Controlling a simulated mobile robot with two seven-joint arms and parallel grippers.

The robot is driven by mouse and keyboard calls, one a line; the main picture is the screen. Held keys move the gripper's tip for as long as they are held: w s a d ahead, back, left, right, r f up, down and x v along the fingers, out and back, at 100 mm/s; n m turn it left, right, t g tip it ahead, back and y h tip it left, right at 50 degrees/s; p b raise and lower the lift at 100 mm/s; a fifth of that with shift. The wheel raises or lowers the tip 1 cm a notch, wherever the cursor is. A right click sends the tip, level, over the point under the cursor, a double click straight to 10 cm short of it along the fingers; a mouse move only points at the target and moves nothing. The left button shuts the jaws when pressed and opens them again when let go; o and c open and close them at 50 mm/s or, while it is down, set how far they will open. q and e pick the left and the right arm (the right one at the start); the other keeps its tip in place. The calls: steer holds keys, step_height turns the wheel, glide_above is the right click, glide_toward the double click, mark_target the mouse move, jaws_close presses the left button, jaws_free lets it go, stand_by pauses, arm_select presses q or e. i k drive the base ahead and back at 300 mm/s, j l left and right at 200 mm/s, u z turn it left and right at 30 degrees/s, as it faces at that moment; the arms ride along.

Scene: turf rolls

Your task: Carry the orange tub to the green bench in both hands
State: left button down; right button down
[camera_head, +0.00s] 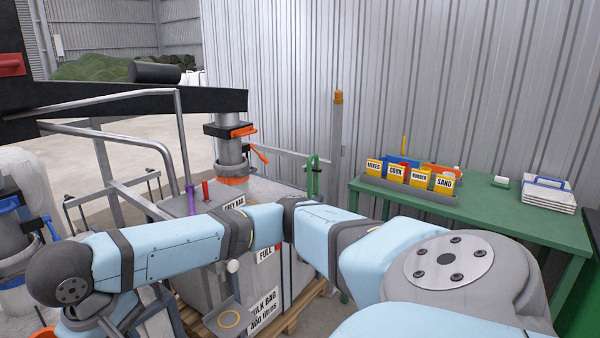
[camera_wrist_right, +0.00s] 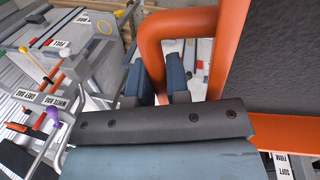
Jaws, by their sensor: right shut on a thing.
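The orange tub shows at close range in the right wrist view, with an orange rim (camera_wrist_right: 226,45) and a dark surface inside it (camera_wrist_right: 283,55). A thick orange handle (camera_wrist_right: 178,24) curves out from its side. My right gripper (camera_wrist_right: 156,76) is shut on this handle, with a dark finger on each side of it. The rest of the tub is out of frame. The green bench (camera_head: 490,213) stands at the right of the head view, against the corrugated wall. My left gripper is in neither view.
A grey tray (camera_head: 405,191) with several labelled boxes sits on the bench's left part. A pale stack with a blue handle (camera_head: 549,195) lies at its right. Between them the front top is largely clear. A bulk-bag frame with rails (camera_head: 180,140) and a pallet (camera_head: 302,306) stands left of the bench.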

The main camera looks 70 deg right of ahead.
mark_target(523, 216)
steer(key=z, duration=2.75)
steer(key=i+z, duration=0.1)
steer(key=z, duration=0.25)
steer(key=i+z, duration=0.15)
steer(key=z, duration=0.15)
steer(key=i+j, duration=0.1)
steer(key=i, duration=2.4)
steer(key=i+l, duration=0.15)
steer(key=i, duration=0.15)
steer(key=i+l, duration=0.1)
steer(key=i, duration=0.2)
